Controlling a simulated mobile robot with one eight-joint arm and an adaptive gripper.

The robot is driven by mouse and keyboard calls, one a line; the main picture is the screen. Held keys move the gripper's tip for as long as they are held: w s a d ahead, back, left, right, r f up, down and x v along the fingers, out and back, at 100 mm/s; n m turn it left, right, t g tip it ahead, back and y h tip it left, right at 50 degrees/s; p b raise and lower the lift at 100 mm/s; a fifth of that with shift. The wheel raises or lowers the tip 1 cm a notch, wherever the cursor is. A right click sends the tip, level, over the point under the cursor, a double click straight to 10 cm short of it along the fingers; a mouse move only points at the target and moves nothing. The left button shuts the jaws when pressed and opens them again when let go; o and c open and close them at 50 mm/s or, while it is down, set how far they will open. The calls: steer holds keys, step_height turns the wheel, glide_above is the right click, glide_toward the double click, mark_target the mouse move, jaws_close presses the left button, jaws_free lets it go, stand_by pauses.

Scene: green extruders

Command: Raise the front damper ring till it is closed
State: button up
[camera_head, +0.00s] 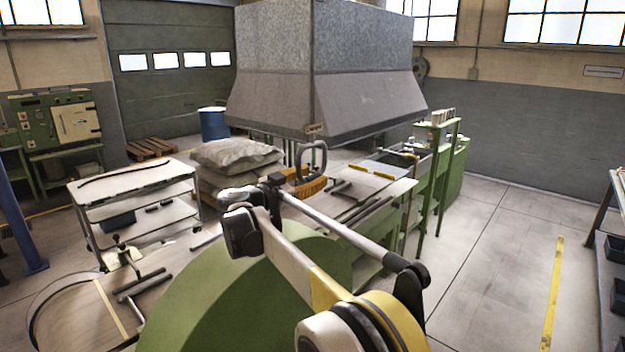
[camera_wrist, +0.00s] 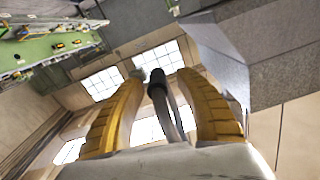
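A dark grey ring (camera_head: 323,158), which I take for the front damper ring, shows as an upright loop just below the front corner of the big grey hood (camera_head: 365,105). My gripper (camera_head: 310,184), with yellow fingers, is at the ring's lower end. In the wrist view, the dark ring (camera_wrist: 158,92) stands between the two yellow fingers of my gripper (camera_wrist: 162,85). The fingers are apart, with a gap visible beside the ring. No firm grip shows. The ring's lower part is partly hidden by my gripper, and its attachment is unclear.
A green bench line (camera_head: 380,235) runs below the hood. Pale sacks (camera_head: 235,155) are stacked left of my gripper, and a white trolley (camera_head: 130,185) stands farther left. The floor (camera_head: 490,250) at the right is mostly clear.

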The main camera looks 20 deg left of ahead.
steer(key=shift+f, duration=0.15)
steer(key=shift+s+a, duration=0.15)
steer(key=shift+s, duration=0.15)
steer(key=v, duration=1.1)
steer(key=shift+s, duration=0.15)
